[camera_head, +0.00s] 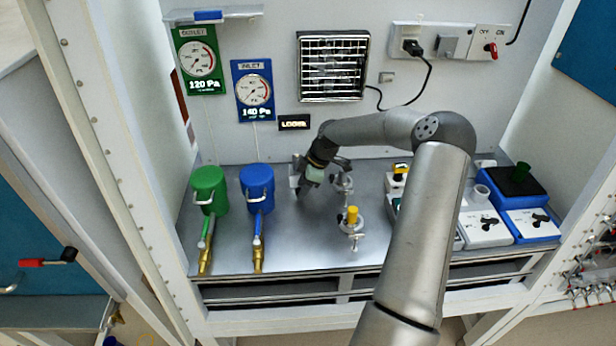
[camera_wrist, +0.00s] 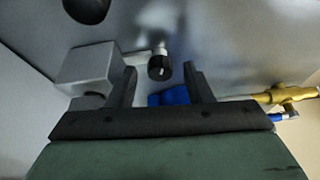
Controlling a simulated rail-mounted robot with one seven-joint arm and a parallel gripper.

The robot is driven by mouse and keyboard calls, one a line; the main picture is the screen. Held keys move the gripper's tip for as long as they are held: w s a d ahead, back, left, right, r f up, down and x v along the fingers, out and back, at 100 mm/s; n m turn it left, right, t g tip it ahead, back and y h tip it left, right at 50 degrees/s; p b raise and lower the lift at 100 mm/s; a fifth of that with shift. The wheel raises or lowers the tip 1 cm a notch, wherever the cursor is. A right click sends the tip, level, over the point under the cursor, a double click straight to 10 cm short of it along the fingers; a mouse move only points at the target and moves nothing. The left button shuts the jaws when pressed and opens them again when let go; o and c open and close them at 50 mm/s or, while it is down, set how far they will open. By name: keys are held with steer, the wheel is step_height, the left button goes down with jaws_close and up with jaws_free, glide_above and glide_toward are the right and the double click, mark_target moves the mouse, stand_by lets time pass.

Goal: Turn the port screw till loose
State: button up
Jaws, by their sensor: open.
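In the wrist view, a small screw with a round black knurled head (camera_wrist: 160,68) and a bright metal shank stands out beyond my fingertips. I take it to be the port screw. My gripper (camera_wrist: 160,78) is open, with one dark finger on each side of the screw head's line and gaps visible on both sides. A grey block (camera_wrist: 88,68) is just left of the left finger. In the head view my gripper (camera_head: 302,189) points down by the back of the steel bench, beside a grey block (camera_head: 295,171). The screw is not clearly visible there.
A blue canister (camera_head: 257,188) and a green canister (camera_head: 209,190) with brass fittings stand left of my gripper. A metal fixture (camera_head: 343,183) is close on its right, and a yellow-topped one (camera_head: 353,218) is nearer the front.

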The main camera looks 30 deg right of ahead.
steer(key=b+v, duration=0.3)
steer(key=v, duration=1.4)
steer(key=shift+b, duration=0.3)
steer(key=shift+r, duration=0.1)
